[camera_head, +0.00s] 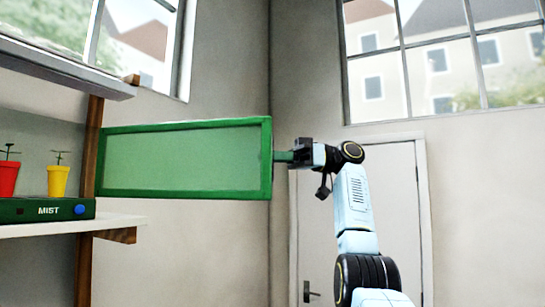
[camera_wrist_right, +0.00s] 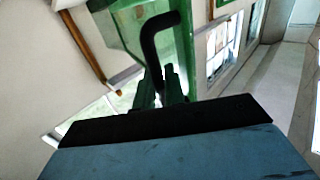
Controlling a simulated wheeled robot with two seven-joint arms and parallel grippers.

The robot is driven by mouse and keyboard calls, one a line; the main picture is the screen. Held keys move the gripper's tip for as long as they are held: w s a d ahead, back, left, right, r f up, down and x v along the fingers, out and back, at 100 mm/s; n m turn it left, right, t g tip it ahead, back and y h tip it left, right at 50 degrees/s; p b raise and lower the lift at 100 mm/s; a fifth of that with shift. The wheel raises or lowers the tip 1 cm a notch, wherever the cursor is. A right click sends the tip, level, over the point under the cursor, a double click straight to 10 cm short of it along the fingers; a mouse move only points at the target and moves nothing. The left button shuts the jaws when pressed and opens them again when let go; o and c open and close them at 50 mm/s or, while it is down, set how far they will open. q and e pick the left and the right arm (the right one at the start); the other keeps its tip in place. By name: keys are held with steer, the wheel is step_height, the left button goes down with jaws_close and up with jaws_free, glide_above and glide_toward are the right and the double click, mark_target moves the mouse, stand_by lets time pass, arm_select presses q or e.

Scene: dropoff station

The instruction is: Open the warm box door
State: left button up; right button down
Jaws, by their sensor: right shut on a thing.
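The warm box door (camera_head: 185,129) is a green frame around a pale translucent panel. In the head view it stands swung out from the wooden post at its left side. My right gripper (camera_head: 293,157) is at the door's right edge, shut on the door handle. In the right wrist view the dark curved handle (camera_wrist_right: 150,45) runs down to the fingertips of my right gripper (camera_wrist_right: 162,85), with the green door frame (camera_wrist_right: 185,50) behind it. My left gripper is not in view.
A white shelf (camera_head: 120,220) at the left holds a green MIST unit (camera_head: 25,210), a red pot (camera_head: 8,178) and a yellow pot (camera_head: 58,181). A white room door (camera_head: 395,210) is behind my right arm. A window ledge (camera_head: 60,70) juts out at upper left.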

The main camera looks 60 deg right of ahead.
steer(key=c, duration=1.6)
jaws_free()
steer(key=shift+w+a, duration=0.1)
steer(key=shift+w, duration=0.05)
steer(key=v, duration=0.7)
steer(key=shift+s+d, duration=0.2)
steer(key=shift+d, duration=0.05)
